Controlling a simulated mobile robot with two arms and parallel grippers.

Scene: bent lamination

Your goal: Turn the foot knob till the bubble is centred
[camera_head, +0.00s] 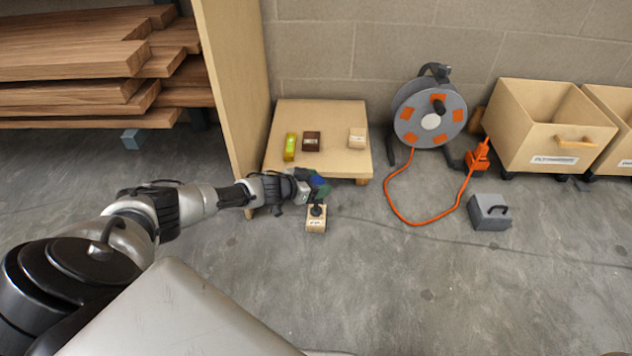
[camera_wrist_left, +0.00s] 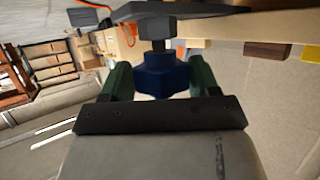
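A low wooden platform (camera_head: 280,115) stands against the wall, and a yellow-green spirit level (camera_head: 290,147) lies on its top at the left. The level is too small for me to read its bubble. My left gripper (camera_head: 316,185) is at the platform's front edge. In the left wrist view its green fingers (camera_wrist_left: 161,78) stand on both sides of the blue foot knob (camera_wrist_left: 163,78) and appear to touch it. A dark stem (camera_wrist_left: 157,32) joins the knob to the platform side. My right gripper is not in view.
A dark brown block (camera_head: 312,141) and a pale block (camera_head: 357,138) sit on the platform.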

